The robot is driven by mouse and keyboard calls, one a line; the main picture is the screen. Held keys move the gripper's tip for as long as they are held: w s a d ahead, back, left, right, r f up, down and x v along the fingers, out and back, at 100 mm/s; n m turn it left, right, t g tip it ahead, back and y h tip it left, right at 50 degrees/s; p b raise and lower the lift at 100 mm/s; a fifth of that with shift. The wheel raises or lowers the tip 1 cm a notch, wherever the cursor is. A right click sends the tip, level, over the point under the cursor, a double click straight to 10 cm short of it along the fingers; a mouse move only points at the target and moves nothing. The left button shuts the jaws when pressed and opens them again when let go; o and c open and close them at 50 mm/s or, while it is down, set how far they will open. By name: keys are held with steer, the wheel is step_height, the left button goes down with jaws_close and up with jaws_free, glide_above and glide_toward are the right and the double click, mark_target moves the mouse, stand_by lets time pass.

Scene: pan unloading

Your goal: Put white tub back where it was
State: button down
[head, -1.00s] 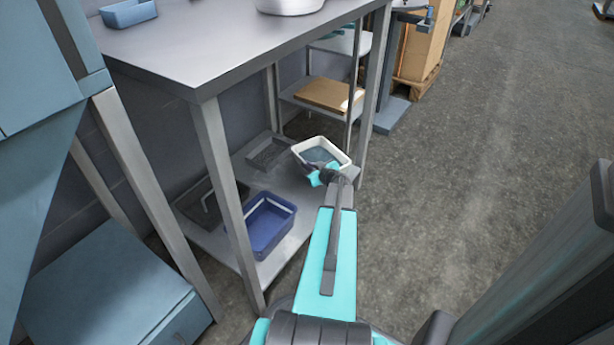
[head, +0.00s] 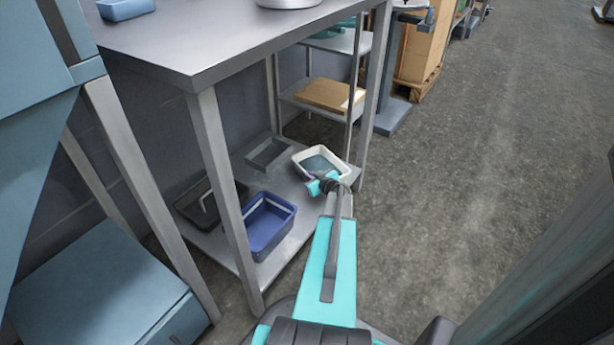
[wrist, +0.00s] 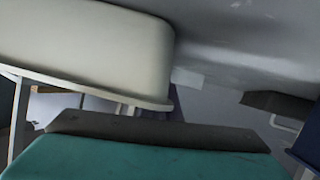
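The white tub (head: 342,174) is at the right end of the lower shelf, under the table, open side up. I cannot tell whether its base rests on the shelf or hangs just above it. My gripper (head: 326,183) is at the tub's near rim. The wrist view shows the tub's pale side (wrist: 80,45) close up at upper left, with a teal and dark part of my gripper (wrist: 160,140) across the bottom. The fingertips are hidden, so their grip on the rim cannot be made out.
A blue bin (head: 268,245), a dark bin (head: 190,208) and a grey tray (head: 265,155) stand on the same shelf (head: 290,195), left of the tub. The table's front legs (head: 225,190) and the tabletop (head: 230,35) bound the space. Open floor (head: 470,190) lies to the right.

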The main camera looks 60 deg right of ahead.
steer(key=c, duration=2)
jaws_free()
steer(key=shift+s+a+r, duration=0.2)
steer(key=shift+s+r, duration=0.1)
steer(key=shift+s, duration=0.1)
steer(key=p+v, duration=0.5)
steer(key=v, duration=0.5)
steer(key=shift+s+a+r, duration=0.15)
steer(key=shift+s+a, duration=0.05)
steer(key=shift+s, duration=0.25)
